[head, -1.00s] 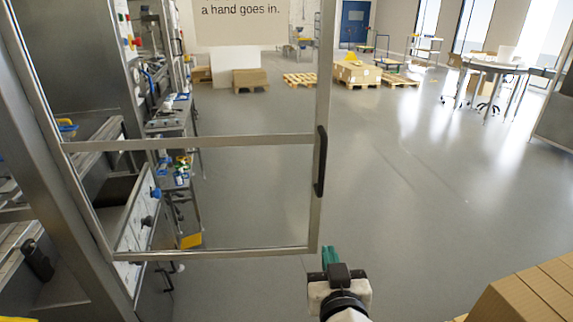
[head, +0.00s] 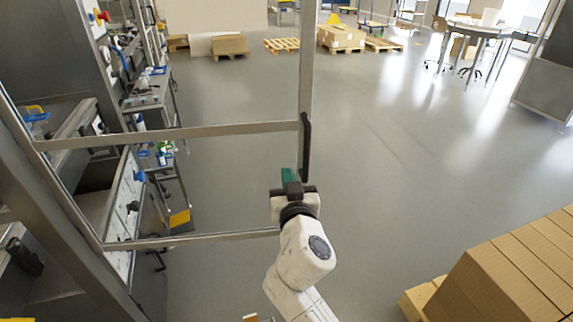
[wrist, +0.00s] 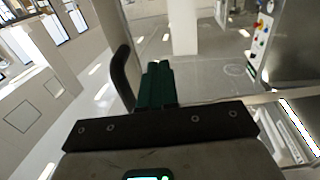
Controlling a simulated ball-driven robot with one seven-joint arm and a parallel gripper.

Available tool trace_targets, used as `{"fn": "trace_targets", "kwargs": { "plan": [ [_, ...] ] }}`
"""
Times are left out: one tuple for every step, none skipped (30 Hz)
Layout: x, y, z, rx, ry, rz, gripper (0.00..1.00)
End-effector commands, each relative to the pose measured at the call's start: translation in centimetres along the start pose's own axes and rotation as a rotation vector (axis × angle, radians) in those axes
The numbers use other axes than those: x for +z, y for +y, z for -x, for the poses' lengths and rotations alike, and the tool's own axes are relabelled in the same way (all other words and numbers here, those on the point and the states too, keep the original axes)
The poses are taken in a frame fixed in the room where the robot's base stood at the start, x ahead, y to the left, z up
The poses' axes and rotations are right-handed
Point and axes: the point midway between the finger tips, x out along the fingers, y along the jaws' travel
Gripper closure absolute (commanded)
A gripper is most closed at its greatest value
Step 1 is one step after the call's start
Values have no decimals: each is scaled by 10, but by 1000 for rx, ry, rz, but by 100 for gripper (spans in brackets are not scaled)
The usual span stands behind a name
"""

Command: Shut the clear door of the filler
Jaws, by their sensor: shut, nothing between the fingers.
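The clear door (head: 175,133) of the filler stands open, its metal-framed pane reaching out from the filler (head: 55,55) at the left. Its black bar handle (head: 306,148) is upright on the free edge of the frame. My gripper (head: 289,174), with green fingers, is shut and empty, just below and left of the handle in the head view.
Cardboard boxes (head: 515,265) are stacked at the lower right. Pallets and a carton (head: 341,38) lie far back, with a table (head: 480,32) at the far right. The grey floor (head: 410,140) right of the door is clear.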

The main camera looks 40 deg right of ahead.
Motion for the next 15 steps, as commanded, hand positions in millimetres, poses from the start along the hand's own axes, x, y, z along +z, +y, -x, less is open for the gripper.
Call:
{"fn": "trace_targets", "kwargs": {
  "plan": [
    [-3, 1, -7, 3, -1, 0, 100],
    [-3, 1, -11, 2, -1, 0, 100],
    [-2, 1, -15, 2, 0, 0, 100],
    [-2, 1, -17, 3, 0, 0, 100],
    [-2, 1, -19, 3, 0, 1, 100],
    [-1, 1, -22, 2, -1, 1, 100],
    [-1, 1, -23, 2, 0, 1, 100],
    [-1, 0, -24, 1, 0, 1, 100],
    [-1, 0, -25, 1, 0, 0, 100],
    [0, 0, -25, 1, 0, 0, 100],
    [0, 0, -26, 1, 0, 0, 100],
    [0, 0, -26, 1, 0, 0, 100],
    [0, 0, -26, 1, 0, 0, 100],
    [0, 0, -26, 1, 0, 0, 100],
    [0, 0, -26, 1, 0, 0, 100]
  ]
}}
